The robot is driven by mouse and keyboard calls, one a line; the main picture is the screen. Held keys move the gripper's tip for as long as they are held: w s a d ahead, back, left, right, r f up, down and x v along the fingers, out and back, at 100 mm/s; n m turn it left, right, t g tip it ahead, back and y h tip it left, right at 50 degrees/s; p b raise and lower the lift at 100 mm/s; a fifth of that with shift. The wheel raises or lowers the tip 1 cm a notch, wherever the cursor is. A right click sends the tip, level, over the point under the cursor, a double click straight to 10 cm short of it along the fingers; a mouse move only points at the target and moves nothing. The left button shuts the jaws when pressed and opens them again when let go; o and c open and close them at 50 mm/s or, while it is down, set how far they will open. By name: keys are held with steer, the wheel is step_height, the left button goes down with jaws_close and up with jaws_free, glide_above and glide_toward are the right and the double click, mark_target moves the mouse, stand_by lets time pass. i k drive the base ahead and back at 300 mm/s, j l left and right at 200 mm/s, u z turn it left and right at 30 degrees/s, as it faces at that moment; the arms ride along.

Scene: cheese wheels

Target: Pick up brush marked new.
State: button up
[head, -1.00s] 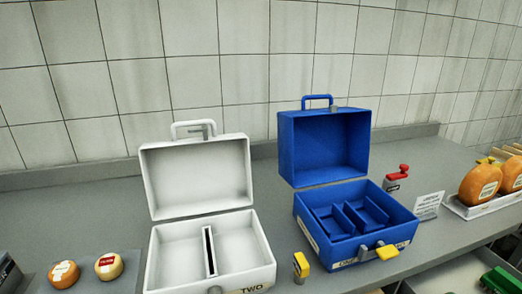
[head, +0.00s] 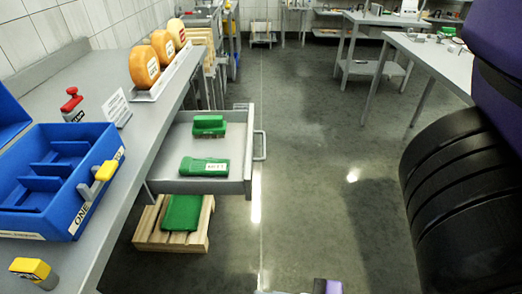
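Two green brush-like things lie in an open grey drawer (head: 166,184). The nearer green one (head: 195,163) carries a white label with dark letters, too small to read surely. The farther green one (head: 209,125) shows no readable label. A third green thing (head: 182,213) lies on a wooden pallet below the drawer. I cannot tell which is marked new. My arm's black and purple links fill the right edge, and a small purple part of me shows at the bottom. My gripper's fingers are not in view.
The blue case (head: 85,207) marked ONE stands open on the grey counter (head: 96,62). A red-handled stamp (head: 71,103), a small sign (head: 115,107), a yellow-topped stamp (head: 33,270) and orange cheese wheels (head: 145,67) are there too. The floor (head: 310,170) right of the drawer is clear.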

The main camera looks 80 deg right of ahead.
mark_target(207, 126)
steer(key=j+z, duration=0.2)
steer(key=z, duration=0.15)
steer(key=l+z, duration=0.35)
steer(key=k+l+z, duration=0.1)
steer(key=z, duration=0.2)
